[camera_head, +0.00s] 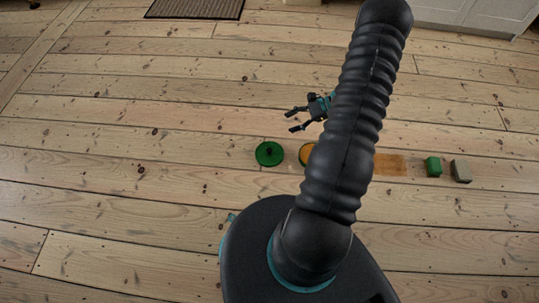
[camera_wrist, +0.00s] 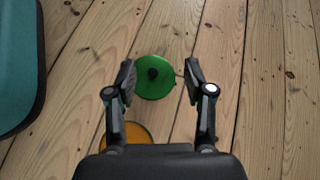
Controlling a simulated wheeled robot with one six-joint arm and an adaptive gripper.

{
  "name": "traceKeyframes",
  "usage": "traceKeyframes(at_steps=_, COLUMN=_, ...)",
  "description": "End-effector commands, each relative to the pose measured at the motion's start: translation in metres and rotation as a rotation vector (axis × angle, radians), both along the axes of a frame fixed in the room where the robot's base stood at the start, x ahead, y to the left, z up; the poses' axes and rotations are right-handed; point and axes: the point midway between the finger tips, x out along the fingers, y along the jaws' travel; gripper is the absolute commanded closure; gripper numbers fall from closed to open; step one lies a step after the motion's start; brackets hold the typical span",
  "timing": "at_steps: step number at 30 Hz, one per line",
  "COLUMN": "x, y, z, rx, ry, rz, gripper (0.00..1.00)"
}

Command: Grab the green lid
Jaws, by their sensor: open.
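The green lid (camera_head: 270,154) is a round disc with a dark knob at its middle, lying flat on the floorboards left of my arm in the head view. In the wrist view the green lid (camera_wrist: 154,88) shows ahead of my gripper, between the lines of its two fingers. My gripper (camera_head: 291,121) is open and empty, and in the head view it appears above and slightly right of the lid. In the wrist view my gripper (camera_wrist: 160,82) has its fingers spread wide, with the dark knob between the tips. I cannot tell its exact height above the lid.
An orange-yellow disc (camera_head: 306,153) lies right of the lid, partly hidden by my arm; it also shows in the wrist view (camera_wrist: 126,134). A green block (camera_head: 433,167) and a grey block (camera_head: 461,171) sit farther right. The floor left of the lid is clear.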

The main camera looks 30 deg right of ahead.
Motion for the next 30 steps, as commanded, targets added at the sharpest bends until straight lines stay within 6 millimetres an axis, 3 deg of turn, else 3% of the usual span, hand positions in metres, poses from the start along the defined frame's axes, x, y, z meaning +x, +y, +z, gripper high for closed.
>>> traceKeyframes(at_steps=1, x=-0.007, y=-0.006, z=-0.026, rx=0.041, ry=0.019, rz=-0.052, gripper=0.47)
traceKeyframes(at_steps=3, x=-0.013, y=-0.013, z=-0.052, rx=0.089, ry=0.036, rz=-0.117, gripper=0.47)
traceKeyframes(at_steps=9, x=-0.028, y=-0.023, z=-0.106, rx=0.187, ry=0.068, rz=-0.254, gripper=0.47)
traceKeyframes(at_steps=16, x=-0.030, y=-0.020, z=-0.127, rx=0.222, ry=0.078, rz=-0.303, gripper=0.47)
traceKeyframes(at_steps=30, x=0.007, y=0.036, z=-0.155, rx=0.221, ry=0.079, rz=-0.301, gripper=0.47)
